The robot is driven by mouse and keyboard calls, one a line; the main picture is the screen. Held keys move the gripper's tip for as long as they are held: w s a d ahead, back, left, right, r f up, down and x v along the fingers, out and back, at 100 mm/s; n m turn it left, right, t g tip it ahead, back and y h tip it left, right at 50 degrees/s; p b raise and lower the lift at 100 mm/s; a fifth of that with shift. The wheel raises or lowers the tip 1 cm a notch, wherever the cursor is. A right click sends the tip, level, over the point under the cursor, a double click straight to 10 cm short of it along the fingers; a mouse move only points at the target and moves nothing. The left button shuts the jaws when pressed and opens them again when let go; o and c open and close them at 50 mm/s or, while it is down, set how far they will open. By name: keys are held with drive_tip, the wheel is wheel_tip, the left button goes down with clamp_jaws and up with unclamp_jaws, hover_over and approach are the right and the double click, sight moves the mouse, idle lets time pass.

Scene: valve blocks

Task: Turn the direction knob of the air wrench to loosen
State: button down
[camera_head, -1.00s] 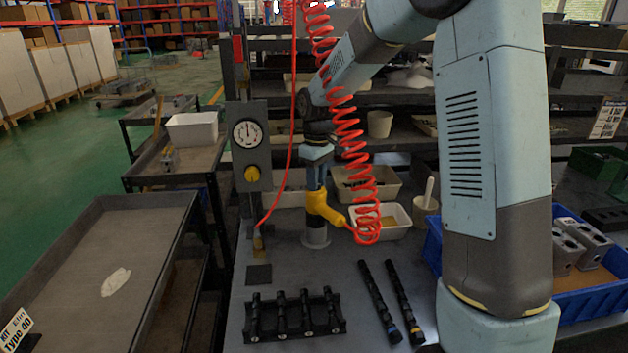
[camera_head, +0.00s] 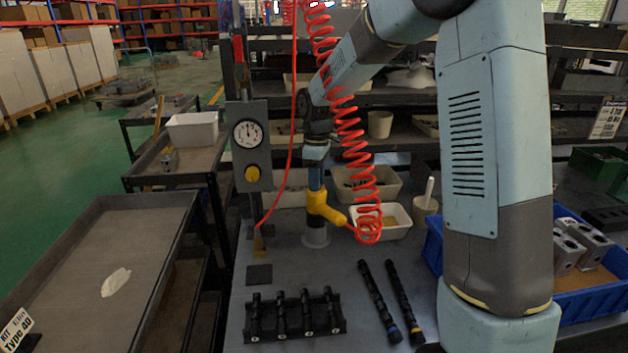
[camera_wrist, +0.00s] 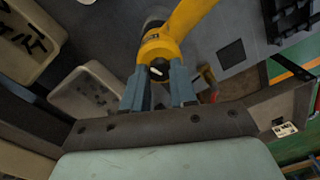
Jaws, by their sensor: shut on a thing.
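The yellow air wrench (camera_head: 318,203) stands upright in a grey round holder (camera_head: 316,238) on the bench, with a red coiled hose (camera_head: 367,215) at its handle. In the wrist view the wrench (camera_wrist: 182,22) is at top centre, with its dark round direction knob (camera_wrist: 158,69) and a white mark on it facing the camera. My gripper (camera_wrist: 160,72) is shut on the knob, one blue-grey finger on each side. In the head view my gripper (camera_head: 315,180) is at the top of the wrench; the knob is hidden there.
A gauge panel (camera_head: 246,135) with a yellow knob stands left of the wrench. A black rack (camera_head: 293,318) and two black rods (camera_head: 390,300) lie in front. White bins (camera_head: 381,220) are behind, and a blue crate (camera_head: 590,285) is at right.

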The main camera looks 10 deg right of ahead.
drive_tip(key=c, duration=0.9)
unclamp_jaws()
drive_tip(key=shift+r, duration=0.1)
drive_tip(key=r, duration=1.3)
drive_tip(key=shift+w+d+r, duration=0.1)
drive_tip(key=shift+w+r, duration=0.15)
